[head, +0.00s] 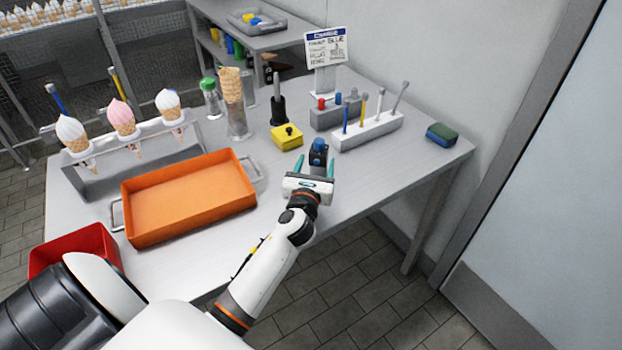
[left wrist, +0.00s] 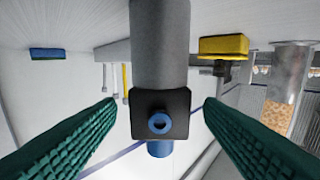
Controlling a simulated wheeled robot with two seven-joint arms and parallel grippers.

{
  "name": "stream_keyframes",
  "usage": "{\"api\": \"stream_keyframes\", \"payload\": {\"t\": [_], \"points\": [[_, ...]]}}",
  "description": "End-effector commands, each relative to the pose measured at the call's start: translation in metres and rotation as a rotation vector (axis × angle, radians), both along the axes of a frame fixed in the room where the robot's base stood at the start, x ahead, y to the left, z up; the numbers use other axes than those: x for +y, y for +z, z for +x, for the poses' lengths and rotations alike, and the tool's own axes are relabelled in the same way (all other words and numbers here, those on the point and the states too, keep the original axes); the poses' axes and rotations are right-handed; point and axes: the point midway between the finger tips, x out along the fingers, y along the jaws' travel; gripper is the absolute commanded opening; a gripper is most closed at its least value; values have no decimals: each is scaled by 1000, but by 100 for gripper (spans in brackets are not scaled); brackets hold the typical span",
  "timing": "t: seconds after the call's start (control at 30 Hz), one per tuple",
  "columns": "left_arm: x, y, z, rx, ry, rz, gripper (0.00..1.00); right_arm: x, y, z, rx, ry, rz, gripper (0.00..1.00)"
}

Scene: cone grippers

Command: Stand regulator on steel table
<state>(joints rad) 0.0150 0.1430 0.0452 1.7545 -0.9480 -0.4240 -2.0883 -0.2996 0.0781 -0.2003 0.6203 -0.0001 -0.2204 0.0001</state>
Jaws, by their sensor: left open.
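A small device with a blue top and a dark grey body, which looks like the regulator (head: 318,150), stands upright on the steel table (head: 375,175) near its right front edge. My left gripper (head: 316,164) is open, with its two green fingers one on each side of the device. In the left wrist view the device shows as a grey cylinder, a black block with a blue ring (left wrist: 160,122) and a blue part. A gap shows between it and each finger. Its base is partly hidden in the head view. My right gripper is not in view.
A yellow box with a black knob (head: 287,137) sits just behind left. A white rack of tools (head: 370,132) stands behind right. An orange tray (head: 190,195) and a cone stand (head: 130,155) lie left. A sponge (head: 441,134) is far right; the table's right front is clear.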

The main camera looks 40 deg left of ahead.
Motion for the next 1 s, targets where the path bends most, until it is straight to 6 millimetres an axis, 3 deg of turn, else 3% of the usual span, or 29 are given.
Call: {"api": "stream_keyframes", "payload": {"t": [0.1, 0.33, 1.0], "points": [[-10, -1, -25, 2, 0, 0, 62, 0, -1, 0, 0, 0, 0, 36], [-23, 0, -54, 0, 0, 0, 62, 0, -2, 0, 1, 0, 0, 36], [-25, 0, -60, -1, 1, -1, 62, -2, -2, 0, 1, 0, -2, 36]]}}
